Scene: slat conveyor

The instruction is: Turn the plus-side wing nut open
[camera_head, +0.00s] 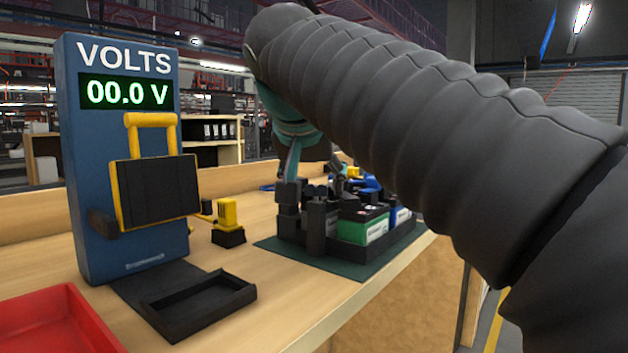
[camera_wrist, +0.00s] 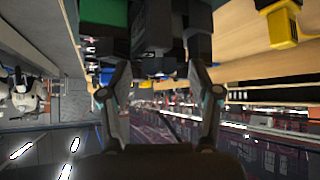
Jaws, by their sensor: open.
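No wing nut can be made out in either view. A dark fixture of black blocks (camera_head: 316,228) stands on a green mat (camera_head: 278,246). Beside it, a green-and-white battery (camera_head: 364,226) and a blue-and-white one (camera_head: 400,216) sit in a black holder. My gripper (camera_wrist: 158,72) shows in the wrist view with its two fingers spread and nothing between them. Black blocks (camera_wrist: 154,30) lie just beyond the fingertips, and the green battery (camera_wrist: 102,10) is at the top left. In the head view my arm hides part of the area behind the fixture.
A blue volt meter (camera_head: 82,160) reading 00.0 V stands at the left. A yellow-and-black plug (camera_head: 228,222) stands between it and the mat. An empty black tray (camera_head: 205,305) and a red bin (camera_head: 60,315) are in front. Bare wood lies between tray and mat.

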